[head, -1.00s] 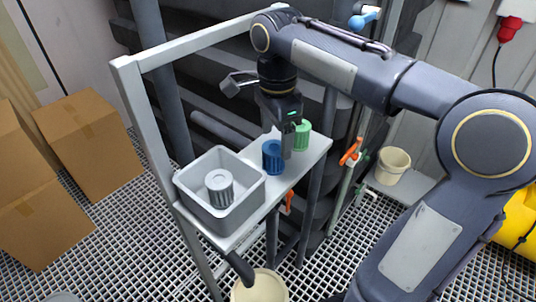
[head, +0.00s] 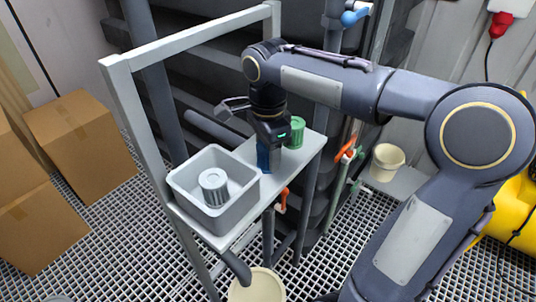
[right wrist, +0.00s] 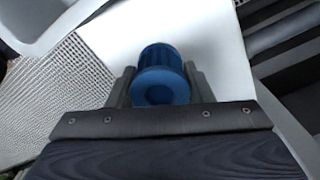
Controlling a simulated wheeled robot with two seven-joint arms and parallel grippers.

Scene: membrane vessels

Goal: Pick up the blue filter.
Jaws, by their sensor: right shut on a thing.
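The blue filter (head: 264,158) stands on the white shelf, mostly hidden behind my right gripper in the head view. In the right wrist view the blue filter (right wrist: 161,75) shows from above, between the two dark fingers. My right gripper (head: 270,155) is shut on the blue filter, with a finger against each side. In the right wrist view the gripper (right wrist: 160,88) spans the filter. I cannot tell any gap between the filter and the shelf. My left gripper is not in view.
A grey bin (head: 180,182) holding a grey filter (head: 214,187) stands left on the shelf (head: 246,228). A green filter (head: 297,132) stands close behind the gripper. A frame post (head: 140,150) rises at the left. A cream bucket (head: 387,162) stands at right.

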